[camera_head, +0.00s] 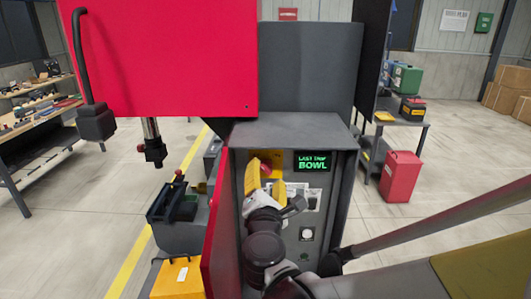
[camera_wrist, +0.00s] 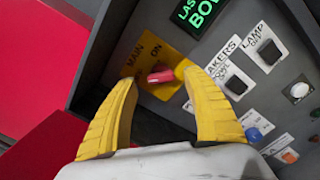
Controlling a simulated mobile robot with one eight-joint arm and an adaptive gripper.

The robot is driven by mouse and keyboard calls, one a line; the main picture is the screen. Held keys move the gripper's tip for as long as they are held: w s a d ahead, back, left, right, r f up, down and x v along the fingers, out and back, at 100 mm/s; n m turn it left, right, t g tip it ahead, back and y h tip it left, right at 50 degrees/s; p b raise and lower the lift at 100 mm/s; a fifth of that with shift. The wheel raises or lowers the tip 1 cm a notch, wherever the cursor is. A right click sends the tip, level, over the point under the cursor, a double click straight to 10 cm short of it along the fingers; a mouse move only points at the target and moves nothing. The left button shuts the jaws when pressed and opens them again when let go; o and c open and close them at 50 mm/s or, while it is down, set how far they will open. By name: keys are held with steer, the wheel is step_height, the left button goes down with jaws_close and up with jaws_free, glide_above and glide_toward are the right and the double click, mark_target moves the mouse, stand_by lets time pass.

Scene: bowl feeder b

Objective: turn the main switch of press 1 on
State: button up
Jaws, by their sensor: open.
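The main switch is a red handle (camera_wrist: 161,76) on a yellow plate (camera_wrist: 127,50) marked MAIN and ON in the wrist view. In the head view its red (camera_head: 266,170) shows between my yellow fingers, inside the open grey cabinet (camera_head: 290,128). The handle's exact angle is hard to tell. My gripper (camera_wrist: 160,79) is open, with one finger on each side of the handle. It also shows in the head view (camera_head: 264,183). Whether a finger touches the handle cannot be told.
A green-lettered display (camera_head: 312,161) reads LAST TRIP BOWL. Breaker and lamp switches (camera_wrist: 268,52) and a white button (camera_wrist: 299,91) sit close to the right finger. A red door (camera_head: 216,240) stands open at left. A red bin (camera_head: 400,176) stands on the floor at right.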

mark_target(267, 169)
steer(key=shift+w+d, duration=0.15)
steer(key=shift+w, duration=2.1)
steer(key=c, duration=1.2)
